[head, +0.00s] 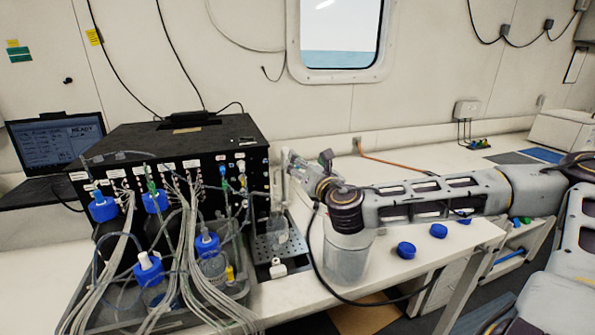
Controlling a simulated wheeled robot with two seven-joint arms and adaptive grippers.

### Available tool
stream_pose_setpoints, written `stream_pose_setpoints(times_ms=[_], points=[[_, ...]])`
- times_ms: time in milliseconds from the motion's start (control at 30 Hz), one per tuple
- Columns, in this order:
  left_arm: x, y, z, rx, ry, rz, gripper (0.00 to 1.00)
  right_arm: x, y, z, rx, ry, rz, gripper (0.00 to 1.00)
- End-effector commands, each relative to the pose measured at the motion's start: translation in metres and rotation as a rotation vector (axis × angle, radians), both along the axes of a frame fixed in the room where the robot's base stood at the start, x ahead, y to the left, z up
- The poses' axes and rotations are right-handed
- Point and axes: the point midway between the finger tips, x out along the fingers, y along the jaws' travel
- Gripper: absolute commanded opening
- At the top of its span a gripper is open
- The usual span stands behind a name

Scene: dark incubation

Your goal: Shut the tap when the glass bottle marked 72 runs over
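A small clear bottle (278,228) stands upright on a perforated metal tray (264,250) at the right side of the black instrument box (185,145). I cannot read a number on it, and I cannot tell whether liquid runs over its rim. The tap is too small to make out among the fittings above the bottle. My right gripper (294,164) is above and to the right of the bottle, apart from it, at the end of the arm from the right. Its fingers are too small and overlapped to tell open from shut. My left gripper is out of view.
Blue-capped bottles (103,207) and many tubes crowd a grey tray in front of the box. Blue caps (406,250) lie on the white bench. A laptop (60,145) is at the left. The back bench is mostly clear.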

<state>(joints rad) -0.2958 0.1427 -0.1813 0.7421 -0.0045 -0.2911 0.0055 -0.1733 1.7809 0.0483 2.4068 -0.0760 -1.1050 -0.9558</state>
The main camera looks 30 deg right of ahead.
Motion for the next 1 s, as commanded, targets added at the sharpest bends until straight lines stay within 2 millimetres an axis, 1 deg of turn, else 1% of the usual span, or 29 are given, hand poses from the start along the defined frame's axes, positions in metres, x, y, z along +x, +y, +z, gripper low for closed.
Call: stream_pose_setpoints(times_ms=[33, 300, 700, 867, 1000], points=[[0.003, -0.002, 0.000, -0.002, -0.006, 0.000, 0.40, 0.000, 0.000, -0.005, -0.001, 0.001, -0.001, 0.71], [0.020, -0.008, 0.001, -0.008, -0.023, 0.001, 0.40, 0.000, 0.000, -0.025, -0.002, 0.001, 0.001, 0.71], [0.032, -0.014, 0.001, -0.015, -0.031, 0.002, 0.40, 0.000, 0.000, -0.051, -0.002, 0.001, 0.000, 0.71], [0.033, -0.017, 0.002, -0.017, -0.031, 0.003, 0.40, 0.010, -0.003, -0.050, -0.004, 0.000, -0.001, 0.71], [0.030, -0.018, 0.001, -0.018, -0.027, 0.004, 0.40, 0.018, -0.005, -0.050, -0.003, 0.001, 0.000, 0.71]])
